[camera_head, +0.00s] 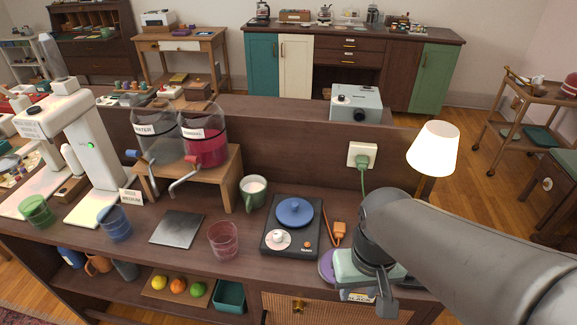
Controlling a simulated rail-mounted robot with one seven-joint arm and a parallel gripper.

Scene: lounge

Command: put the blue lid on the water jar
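The blue lid (295,211), a round disc with a small knob, lies on the black square appliance (310,242) in the middle of the counter. The water jar (155,140) is a clear container with a label and a blue tap. It stands at the left of the small wooden stand, beside a jar of red drink (207,149). No lid shows on the water jar. My gripper (369,297) is at the counter's front right, to the right of and nearer than the blue lid, apart from it. Its fingers are small and partly hidden, so their opening is unclear.
A mint-green block (347,268) and a purple disc (327,266) lie by my gripper. A lamp (433,148) and grey projector (357,102) are behind.

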